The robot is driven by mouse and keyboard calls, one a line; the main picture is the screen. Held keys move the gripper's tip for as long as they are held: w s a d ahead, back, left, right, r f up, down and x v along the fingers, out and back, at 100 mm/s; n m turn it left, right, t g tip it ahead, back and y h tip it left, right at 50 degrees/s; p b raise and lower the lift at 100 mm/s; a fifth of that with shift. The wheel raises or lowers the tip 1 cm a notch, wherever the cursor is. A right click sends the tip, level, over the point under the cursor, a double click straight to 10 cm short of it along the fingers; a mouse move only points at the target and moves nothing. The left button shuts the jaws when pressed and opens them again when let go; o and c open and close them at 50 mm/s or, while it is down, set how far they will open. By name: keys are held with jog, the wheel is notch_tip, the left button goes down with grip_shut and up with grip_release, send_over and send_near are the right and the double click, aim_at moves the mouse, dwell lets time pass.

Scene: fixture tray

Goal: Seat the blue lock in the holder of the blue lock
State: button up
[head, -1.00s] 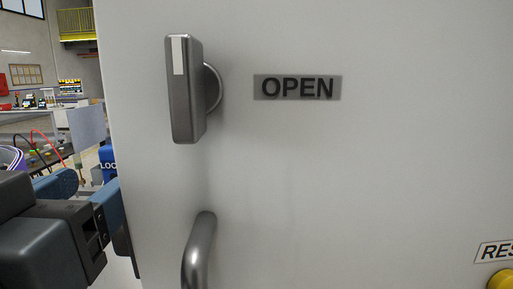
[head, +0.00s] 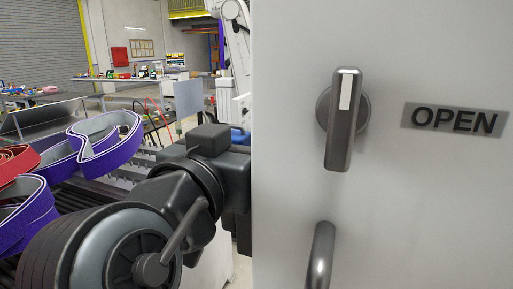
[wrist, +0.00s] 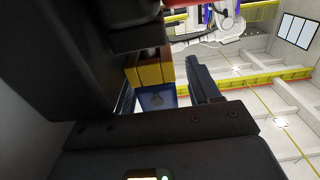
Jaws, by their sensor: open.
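In the wrist view my gripper (wrist: 172,82) is open, with one dark blue finger on the right and dark parts on the left. Beyond the jaws a yellow block (wrist: 150,70) and a blue surface with a round mark (wrist: 157,98) show partly. I cannot tell whether either is the blue lock or its holder. In the head view a small blue patch (head: 239,136) shows between my arm and the grey panel; what it belongs to is unclear. My gripper's tips are hidden there behind the panel edge. No lock or holder is clearly identifiable.
A grey panel (head: 385,220) fills the right side of the head view, with a turn handle (head: 343,120), a curved pull handle (head: 321,255) and an OPEN label (head: 454,119). Purple-and-white looped bands (head: 103,150) lie at left. A workbench (head: 130,80) stands farther back.

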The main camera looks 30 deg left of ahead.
jog(key=c, duration=1.1)
jog(key=shift+r, duration=0.1)
jog(key=shift+r, duration=0.55)
jog(key=r, duration=0.2)
jog(key=r+b, duration=0.1)
jog(key=r, duration=0.1)
jog(key=r+b, duration=0.1)
jog(key=shift+s+r, duration=0.3)
jog(key=shift+r, duration=0.1)
jog(key=b+v, duration=0.3)
jog(key=v, duration=1.4)
jog(key=shift+s, duration=0.25)
jog(key=shift+f, duration=0.1)
